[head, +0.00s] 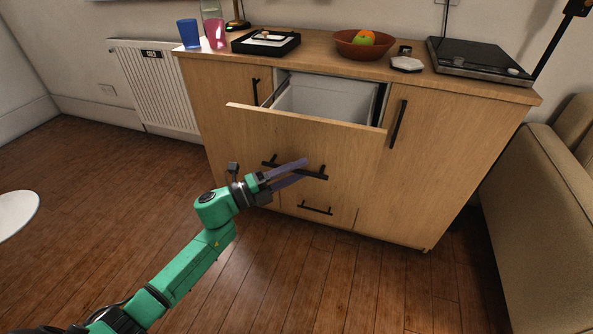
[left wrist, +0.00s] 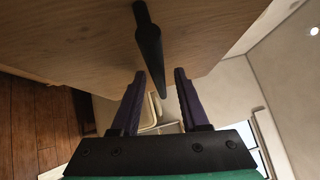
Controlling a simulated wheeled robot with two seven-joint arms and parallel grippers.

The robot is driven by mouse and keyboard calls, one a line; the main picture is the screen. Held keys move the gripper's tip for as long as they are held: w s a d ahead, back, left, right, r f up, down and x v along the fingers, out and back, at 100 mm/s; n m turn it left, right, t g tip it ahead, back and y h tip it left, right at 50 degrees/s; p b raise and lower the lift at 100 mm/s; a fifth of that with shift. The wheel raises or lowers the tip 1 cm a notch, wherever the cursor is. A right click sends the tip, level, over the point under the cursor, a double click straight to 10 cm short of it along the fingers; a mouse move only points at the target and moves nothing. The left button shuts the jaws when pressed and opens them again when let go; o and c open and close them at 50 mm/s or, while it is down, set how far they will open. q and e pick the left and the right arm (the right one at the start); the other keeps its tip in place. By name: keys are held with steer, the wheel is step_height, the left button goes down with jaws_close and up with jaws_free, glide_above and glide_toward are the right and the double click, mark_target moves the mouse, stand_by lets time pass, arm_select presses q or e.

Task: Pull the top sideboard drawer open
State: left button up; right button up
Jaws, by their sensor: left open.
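The top sideboard drawer (head: 300,135) stands partly open, its wide wooden front pulled out from the cabinet and a pale, empty-looking interior showing. Its black bar handle (head: 270,163) is on the front. It also shows in the left wrist view as a dark bar (left wrist: 148,42). My left gripper (head: 305,170) is open at the handle, one purple finger above and one below it in the head view. In the left wrist view one end of the bar reaches into the gap between the fingertips (left wrist: 160,72). Contact cannot be told. My right gripper is not in view.
The sideboard top (head: 320,55) holds blue (head: 189,33) and pink cups (head: 215,33), a black tray (head: 266,42), a fruit bowl (head: 355,45) and a turntable (head: 480,60). A lower drawer handle (head: 315,208) sits below. A sofa (head: 540,200) stands right; floor in front is clear.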

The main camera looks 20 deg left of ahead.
arm_select(q)
steer(key=v, duration=1.4)
steer(key=shift+s+a, duration=0.15)
steer(key=shift+a, duration=0.05)
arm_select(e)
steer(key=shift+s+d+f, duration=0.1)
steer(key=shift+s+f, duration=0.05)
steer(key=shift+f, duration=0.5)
